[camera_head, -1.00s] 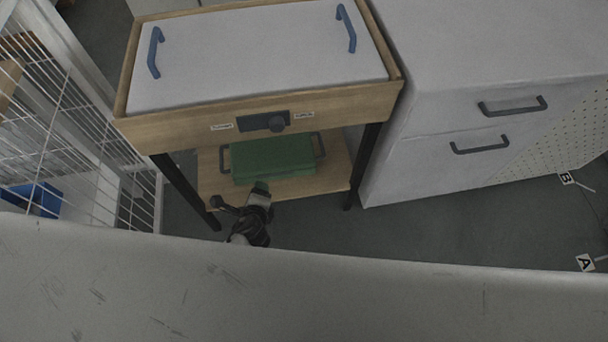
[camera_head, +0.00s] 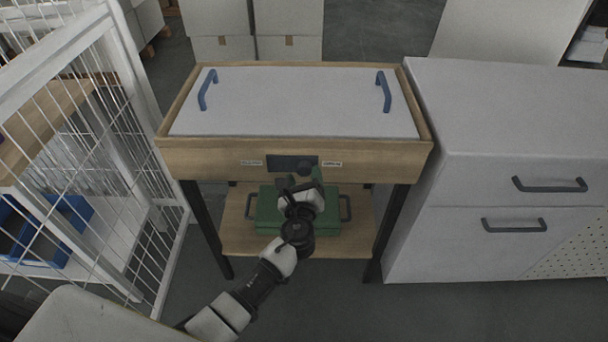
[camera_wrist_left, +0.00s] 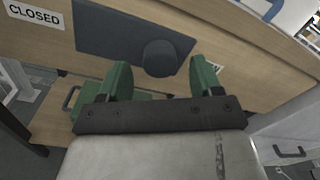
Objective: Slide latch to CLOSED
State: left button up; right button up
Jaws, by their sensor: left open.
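The latch is a dark plate (camera_head: 283,162) with a round dark knob (camera_head: 304,171) on the table's wooden front. In the left wrist view the plate (camera_wrist_left: 105,35) has the knob (camera_wrist_left: 160,58) at its right end. A label reading CLOSED (camera_wrist_left: 33,14) is left of the plate, away from the knob. My left gripper (camera_head: 302,184) is at the latch, with its arm coming up from below. In the left wrist view its green fingers (camera_wrist_left: 161,72) are open, one on each side of the knob; I cannot tell whether they touch it. My right gripper is not in view.
A green case (camera_head: 268,215) with dark handles lies on the lower shelf (camera_head: 235,237) beneath the latch. A white lid (camera_head: 290,105) with blue handles covers the table top. A white drawer cabinet (camera_head: 440,240) stands close on the right, a wire cage (camera_head: 120,190) on the left.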

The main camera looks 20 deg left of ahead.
aim_at(278, 165)
pick_arm(q)
jog(key=shift+w+a, duration=0.15)
jog(key=shift+w, duration=0.5)
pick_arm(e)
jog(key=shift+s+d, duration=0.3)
pick_arm(q)
grip_shut()
jog(key=a, duration=0.2)
jog(key=s+a, duration=0.1)
jog(key=a, duration=0.1)
jog(key=a+p, duration=0.1)
jog(key=a, duration=0.1)
jog(key=shift+s+a, duration=0.1)
jog(key=shift+s, duration=0.3)
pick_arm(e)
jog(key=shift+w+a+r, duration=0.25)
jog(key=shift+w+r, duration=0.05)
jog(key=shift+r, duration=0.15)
pick_arm(q)
grip_release()
jog(key=shift+a, duration=0.1)
